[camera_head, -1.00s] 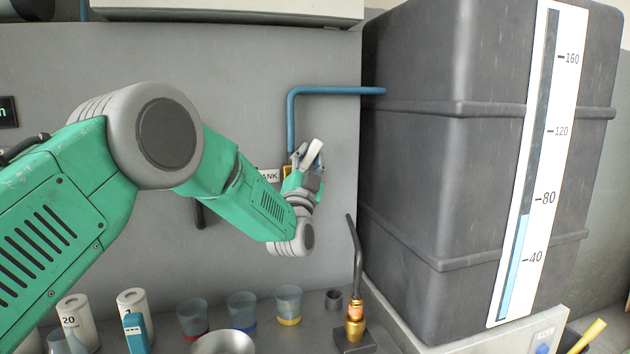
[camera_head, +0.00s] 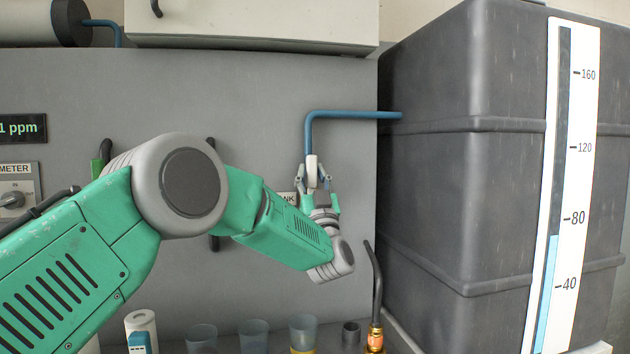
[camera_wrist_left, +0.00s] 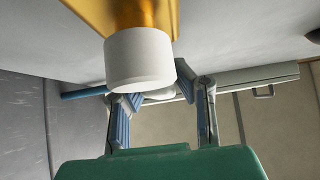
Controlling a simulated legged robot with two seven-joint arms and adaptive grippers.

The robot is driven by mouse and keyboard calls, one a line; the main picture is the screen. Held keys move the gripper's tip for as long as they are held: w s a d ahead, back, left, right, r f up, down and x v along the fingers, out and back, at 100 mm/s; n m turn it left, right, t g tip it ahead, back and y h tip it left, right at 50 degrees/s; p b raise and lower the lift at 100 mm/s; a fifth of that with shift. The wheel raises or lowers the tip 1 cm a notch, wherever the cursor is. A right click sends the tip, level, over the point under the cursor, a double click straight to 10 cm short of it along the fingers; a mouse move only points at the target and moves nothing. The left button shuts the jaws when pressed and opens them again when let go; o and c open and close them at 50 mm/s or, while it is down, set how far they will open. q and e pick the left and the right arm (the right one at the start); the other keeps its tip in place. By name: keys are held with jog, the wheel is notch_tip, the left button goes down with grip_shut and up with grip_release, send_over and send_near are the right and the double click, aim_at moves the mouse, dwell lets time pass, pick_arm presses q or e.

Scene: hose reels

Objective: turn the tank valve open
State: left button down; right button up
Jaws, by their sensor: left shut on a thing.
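The tank valve's white handle (camera_head: 311,168) stands upright at the lower end of the blue pipe (camera_head: 345,114), on the grey panel left of the dark tank (camera_head: 425,190). My left gripper (camera_head: 314,178) is shut on this handle, with a finger on each side. In the left wrist view the gripper (camera_wrist_left: 160,94) has its fingers beyond a white round hub (camera_wrist_left: 140,58) on a brass valve body (camera_wrist_left: 120,14); the hub partly hides the grip. In the head view the gripper hides the valve body. My right gripper is out of view.
The tank's gauge strip (camera_head: 566,150) shows blue up to a little below 80. A white cabinet (camera_head: 250,22) hangs above.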

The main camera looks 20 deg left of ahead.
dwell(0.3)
pick_arm(q)
jog(key=c, duration=1.5)
grip_release()
jog(key=shift+s, duration=0.1)
jog(key=shift+o, duration=0.7)
jog(key=shift+s+d+r, duration=0.1)
jog(key=shift+s+r, duration=0.05)
jog(key=shift+s, duration=0.05)
jog(key=shift+w, duration=0.15)
jog(key=shift+d+f, duration=0.1)
jog(key=shift+f, duration=0.25)
jog(key=v, duration=1.1)
jog(key=shift+s+d+f, duration=0.15)
jog(key=shift+s+d, duration=0.05)
jog(key=shift+s, duration=0.1)
